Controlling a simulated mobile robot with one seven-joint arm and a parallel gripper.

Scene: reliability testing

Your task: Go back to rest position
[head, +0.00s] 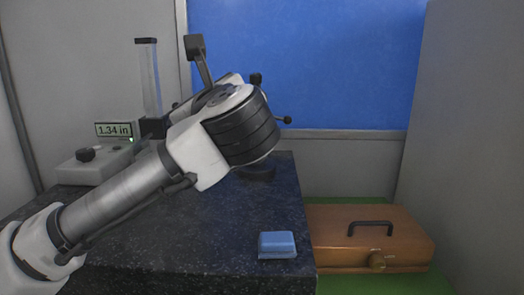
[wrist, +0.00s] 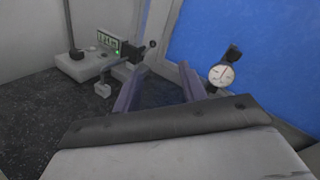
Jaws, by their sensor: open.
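My gripper (wrist: 161,82) is open in the wrist view, its two dark fingers apart with nothing visible between them. In the head view my arm reaches from the lower left over the dark granite table (head: 190,235), and its thick wrist joint hides the gripper. The fingers point toward the back of the table, near the height gauge with its digital readout (head: 113,130), which shows 1.34 in. The readout also shows in the wrist view (wrist: 108,41), left of the fingers. A round dial indicator (wrist: 221,75) is right of the fingers, before the blue panel.
A small blue block (head: 277,245) lies near the table's front right corner. A brown wooden case (head: 330,237) with a black handle sits right of the table on a green surface. A blue panel (head: 345,60) and grey walls close the back and sides. The front of the table is mostly clear.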

